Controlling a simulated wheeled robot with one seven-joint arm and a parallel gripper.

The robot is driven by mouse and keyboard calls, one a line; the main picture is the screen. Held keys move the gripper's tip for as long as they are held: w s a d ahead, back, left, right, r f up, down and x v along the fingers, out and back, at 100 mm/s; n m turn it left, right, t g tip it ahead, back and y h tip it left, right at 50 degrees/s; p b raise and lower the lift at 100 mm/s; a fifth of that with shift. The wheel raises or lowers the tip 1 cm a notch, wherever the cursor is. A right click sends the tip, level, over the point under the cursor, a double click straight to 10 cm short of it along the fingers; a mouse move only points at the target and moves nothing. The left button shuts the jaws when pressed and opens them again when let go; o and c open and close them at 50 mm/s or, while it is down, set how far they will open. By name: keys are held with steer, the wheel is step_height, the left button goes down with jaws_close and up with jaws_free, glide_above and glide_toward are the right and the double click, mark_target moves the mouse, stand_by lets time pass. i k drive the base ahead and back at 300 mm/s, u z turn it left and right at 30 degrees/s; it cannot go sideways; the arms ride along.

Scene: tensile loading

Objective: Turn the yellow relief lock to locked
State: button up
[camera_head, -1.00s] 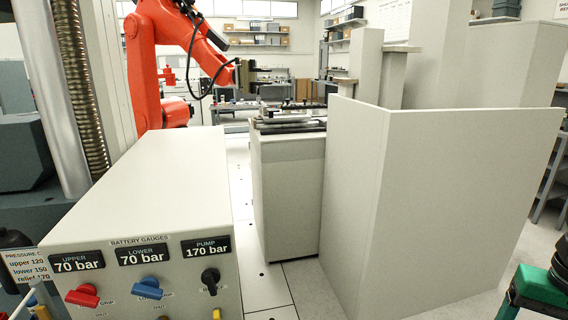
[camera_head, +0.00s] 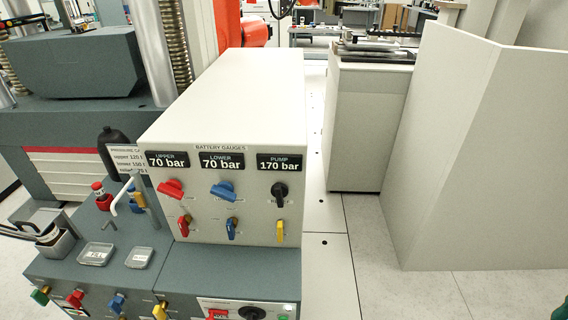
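A yellow lever (camera_head: 280,231) is on the front of the pale gauge box, at the right end of the lower row, below the black pump knob (camera_head: 279,190). It points roughly up and down. Its lettering is too small to read, so I cannot tell its lock state. A second yellow handle (camera_head: 160,311) is on the lower front panel, cut by the bottom edge. The pump gauge (camera_head: 280,162) reads 170 bar; the upper gauge (camera_head: 167,160) and lower gauge (camera_head: 222,161) each read 70 bar. My gripper is not in view.
Red (camera_head: 171,189) and blue (camera_head: 223,190) knobs sit left of the pump knob. Small trays (camera_head: 96,254), a red-capped item (camera_head: 101,195) and a bent white rod (camera_head: 122,193) stand on the left ledge. A pale partition (camera_head: 470,150) stands right; open floor (camera_head: 330,250) lies between.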

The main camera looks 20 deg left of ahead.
mark_target(279, 226)
steer(key=u, duration=0.75)
steer(key=k, duration=0.85)
steer(key=z, duration=0.2)
steer(key=i, duration=0.55)
steer(key=z, duration=0.05)
